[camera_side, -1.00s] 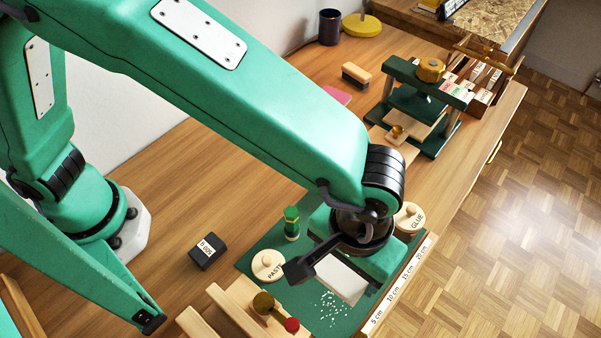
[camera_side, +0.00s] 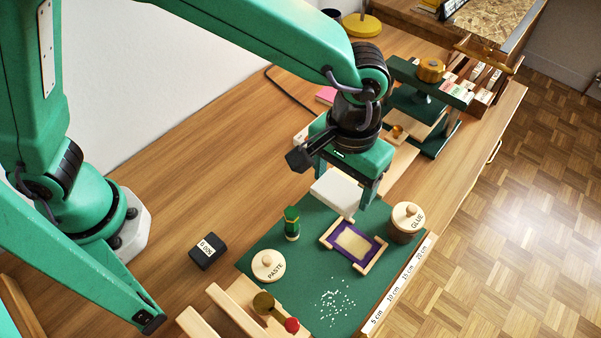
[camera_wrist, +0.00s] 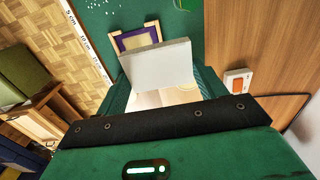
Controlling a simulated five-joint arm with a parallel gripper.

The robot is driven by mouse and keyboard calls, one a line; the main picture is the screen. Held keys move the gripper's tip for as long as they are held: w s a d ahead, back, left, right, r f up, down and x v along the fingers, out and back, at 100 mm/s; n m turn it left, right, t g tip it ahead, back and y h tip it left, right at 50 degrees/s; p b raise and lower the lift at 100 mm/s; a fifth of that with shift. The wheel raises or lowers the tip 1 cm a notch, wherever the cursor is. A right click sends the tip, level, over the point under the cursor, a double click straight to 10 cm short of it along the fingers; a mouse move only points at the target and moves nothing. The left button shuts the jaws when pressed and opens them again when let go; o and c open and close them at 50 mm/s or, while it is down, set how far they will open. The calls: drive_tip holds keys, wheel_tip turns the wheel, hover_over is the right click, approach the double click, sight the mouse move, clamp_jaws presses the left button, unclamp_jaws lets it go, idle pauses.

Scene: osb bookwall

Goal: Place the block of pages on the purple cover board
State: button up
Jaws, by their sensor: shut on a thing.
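The white block of pages (camera_side: 336,193) hangs between the jaws of my gripper (camera_side: 343,187), which is shut on it. It is held above the far edge of the green mat, apart from the mat. The block also shows in the wrist view (camera_wrist: 157,66), between the jaws. The purple cover board (camera_side: 359,233) lies on the mat with a tan panel in its middle and wooden strips along its sides. It is to the lower right of the block in the side view. In the wrist view the cover board (camera_wrist: 136,38) is partly hidden behind the block.
A glue pot (camera_side: 407,222) stands close right of the cover board. White crumbs (camera_side: 336,300) lie on the green mat (camera_side: 310,264). A green press (camera_side: 427,100) stands behind.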

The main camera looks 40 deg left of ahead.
drive_tip(key=w+a+r, duration=0.2)
drive_tip(key=w+a, duration=0.1)
drive_tip(key=a, duration=0.8)
drive_tip(key=w+a+r, duration=0.2)
drive_tip(key=w+a, duration=0.1)
drive_tip(key=a, duration=0.8)
drive_tip(key=w+a+r, duration=0.2)
drive_tip(key=w+a, duration=0.2)
drive_tip(key=a, duration=0.7)
drive_tip(key=shift+r, duration=0.2)
drive_tip(key=shift+d, duration=0.15)
drive_tip(key=s+d+f, duration=0.2)
drive_tip(key=s+d, duration=0.2)
drive_tip(key=d, duration=0.4)
drive_tip(key=s+d+f, duration=0.3)
drive_tip(key=s+d, duration=0.2)
drive_tip(key=d, duration=0.3)
drive_tip(key=s+d+f, duration=0.2)
drive_tip(key=s+d, duration=0.2)
drive_tip(key=d, duration=0.4)
drive_tip(key=shift+s+f, duration=0.25)
drive_tip(key=shift+f, duration=0.1)
